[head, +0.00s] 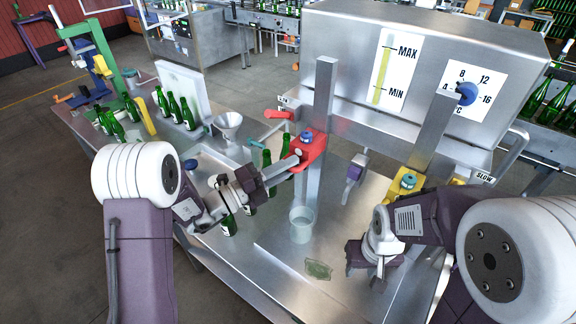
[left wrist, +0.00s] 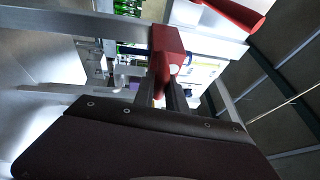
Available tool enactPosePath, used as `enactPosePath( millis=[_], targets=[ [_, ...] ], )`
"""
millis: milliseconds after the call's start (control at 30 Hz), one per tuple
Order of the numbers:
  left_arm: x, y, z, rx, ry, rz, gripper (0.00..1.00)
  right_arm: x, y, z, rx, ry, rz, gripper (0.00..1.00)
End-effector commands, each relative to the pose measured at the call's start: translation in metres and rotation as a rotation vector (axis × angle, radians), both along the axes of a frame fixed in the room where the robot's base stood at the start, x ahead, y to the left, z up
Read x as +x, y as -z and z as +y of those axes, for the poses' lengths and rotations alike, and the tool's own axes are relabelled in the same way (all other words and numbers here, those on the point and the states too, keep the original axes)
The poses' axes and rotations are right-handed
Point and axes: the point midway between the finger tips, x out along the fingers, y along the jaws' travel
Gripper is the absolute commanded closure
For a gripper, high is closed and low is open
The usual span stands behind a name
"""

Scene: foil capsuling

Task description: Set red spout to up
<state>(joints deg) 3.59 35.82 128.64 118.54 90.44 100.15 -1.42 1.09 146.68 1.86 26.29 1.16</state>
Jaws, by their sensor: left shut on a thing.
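The red spout (head: 313,150) is a red block with a blue knob on top, mounted on a steel post. Its lower end reaches left to my left gripper (head: 292,163). The left gripper is shut on the spout's end. In the left wrist view the red spout (left wrist: 168,48) runs down between the fingers (left wrist: 165,92); the fingers partly hide its tip. My right gripper (head: 372,262) hangs low over the steel table at the right, apart from the spouts. Its fingertips are too unclear to tell open or shut.
A yellow spout (head: 404,184) sits on the right post. A red lever (head: 279,114) sticks out left of the tank (head: 340,40). A clear cup (head: 301,226) stands below the red spout. A funnel (head: 228,124) is behind.

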Motion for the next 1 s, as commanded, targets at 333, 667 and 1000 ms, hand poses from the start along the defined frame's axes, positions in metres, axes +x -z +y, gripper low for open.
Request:
enactPosePath(
  millis=[333,667,1000],
  targets=[
    [0.001,-0.007,0.001,-0.011,-0.002,-0.016,0.64,0.0,0.0,0.0,0.0,0.0,0.0,0.6],
    [-0.01,0.003,0.021,-0.008,-0.007,-0.013,0.64,0.0,0.015,0.0,0.0,0.0,0.0,0.6],
    [-0.044,0.008,0.074,-0.009,-0.005,-0.015,0.64,0.0,0.035,0.0,0.0,0.0,0.0,0.6]
  ],
)
